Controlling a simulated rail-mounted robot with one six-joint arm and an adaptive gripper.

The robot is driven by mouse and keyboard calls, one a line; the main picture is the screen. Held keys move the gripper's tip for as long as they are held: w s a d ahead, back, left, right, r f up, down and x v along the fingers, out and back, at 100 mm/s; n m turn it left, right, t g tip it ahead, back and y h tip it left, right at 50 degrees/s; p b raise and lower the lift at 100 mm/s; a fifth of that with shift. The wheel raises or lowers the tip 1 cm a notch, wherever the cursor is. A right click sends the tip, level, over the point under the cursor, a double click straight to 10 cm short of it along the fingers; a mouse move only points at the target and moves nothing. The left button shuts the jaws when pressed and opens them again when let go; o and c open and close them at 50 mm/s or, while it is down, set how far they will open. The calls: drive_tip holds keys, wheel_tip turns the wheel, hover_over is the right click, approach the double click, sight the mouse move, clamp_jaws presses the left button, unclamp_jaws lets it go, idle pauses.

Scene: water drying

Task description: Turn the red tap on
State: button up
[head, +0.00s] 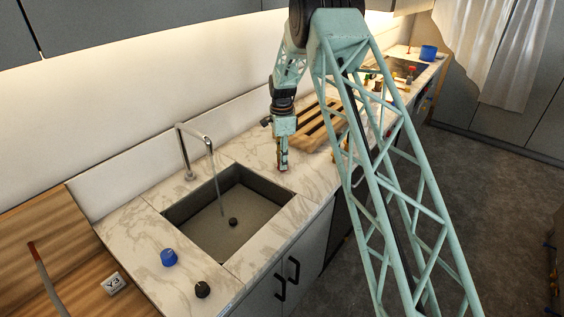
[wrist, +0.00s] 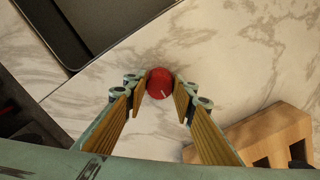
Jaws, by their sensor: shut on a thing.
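The red tap (wrist: 160,84) is a round red knob with a white mark, on the marble counter. It shows between the fingertips of my gripper (wrist: 160,97) in the wrist view. The wood-faced fingers are closed in on both sides of the knob. In the head view my gripper (head: 283,161) points down to the counter just right of the sink, and it mostly hides the knob. The faucet (head: 196,138) stands at the back left of the sink (head: 180,207), and a thin stream falls from its spout.
A blue knob (head: 169,257) and a black knob (head: 202,289) stand on the counter in front of the sink. A slatted wooden rack (head: 318,127) lies right of my gripper. A Y3 block (head: 113,283) and wooden board (head: 37,225) are at the left.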

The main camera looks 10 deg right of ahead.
idle(0.3)
drive_tip(key=o, duration=0.8)
drive_tip(key=shift+o, duration=0.2)
drive_tip(key=shift+r, duration=0.1)
wheel_tip(320, 180, up, 12)
idle(0.3)
idle(0.4)
